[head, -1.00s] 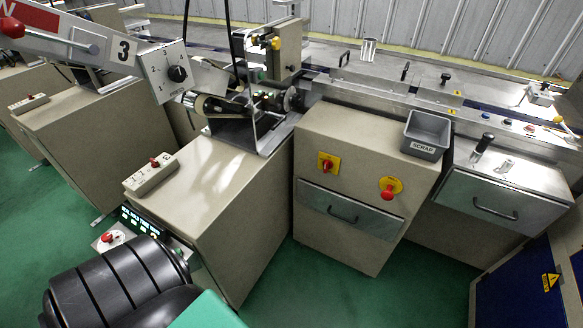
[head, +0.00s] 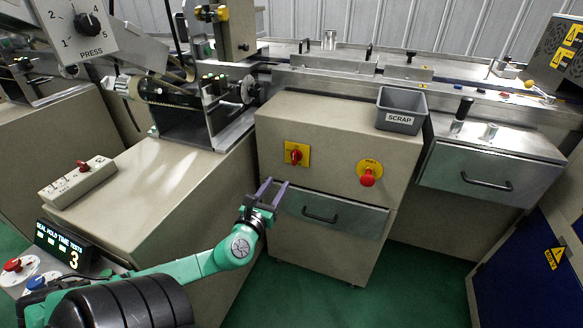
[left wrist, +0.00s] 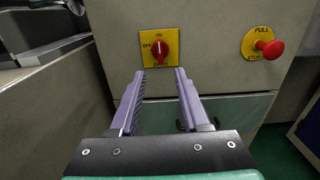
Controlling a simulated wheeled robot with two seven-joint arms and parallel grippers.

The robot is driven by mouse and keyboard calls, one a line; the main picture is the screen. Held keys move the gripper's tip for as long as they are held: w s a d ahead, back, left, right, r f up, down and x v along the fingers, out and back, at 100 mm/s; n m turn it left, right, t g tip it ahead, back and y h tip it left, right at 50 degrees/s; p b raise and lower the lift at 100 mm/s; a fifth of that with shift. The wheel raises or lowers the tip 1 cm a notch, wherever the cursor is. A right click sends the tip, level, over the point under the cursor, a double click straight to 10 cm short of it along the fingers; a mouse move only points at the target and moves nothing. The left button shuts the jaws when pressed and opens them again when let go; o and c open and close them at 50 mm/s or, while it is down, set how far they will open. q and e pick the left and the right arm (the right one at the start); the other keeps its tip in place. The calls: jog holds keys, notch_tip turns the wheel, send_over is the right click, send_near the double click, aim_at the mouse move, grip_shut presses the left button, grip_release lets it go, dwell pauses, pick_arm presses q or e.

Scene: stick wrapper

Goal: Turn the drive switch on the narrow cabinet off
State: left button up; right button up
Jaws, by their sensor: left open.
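The drive switch (head: 296,154) is a red rotary knob on a yellow plate on the front of the narrow cabinet (head: 335,135). In the left wrist view the red knob (left wrist: 159,49) stands upright, toward the ON mark at the top; OFF is at the plate's left. My left gripper (head: 274,184) is open and empty, in front of the cabinet and a little below and left of the switch in the head view. In the left wrist view its two purple fingers (left wrist: 164,72) point at the switch's lower edge, apart from each other. My right gripper is not in view.
A red pull knob (head: 367,178) on a yellow plate sits right of the switch. A drawer with a handle (head: 320,216) lies below. A grey scrap bin (head: 400,108) stands on top. A wider cabinet (head: 150,190) stands close on the left.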

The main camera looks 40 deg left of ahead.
aim_at(293, 159)
pick_arm(q)
jog(key=b+x, duration=0.1)
jog(key=x, duration=1.1)
jog(key=shift+w+a, duration=0.15)
jog(key=shift+w, duration=0.05)
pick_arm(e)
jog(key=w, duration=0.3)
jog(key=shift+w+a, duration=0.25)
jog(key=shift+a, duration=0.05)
pick_arm(q)
grip_shut()
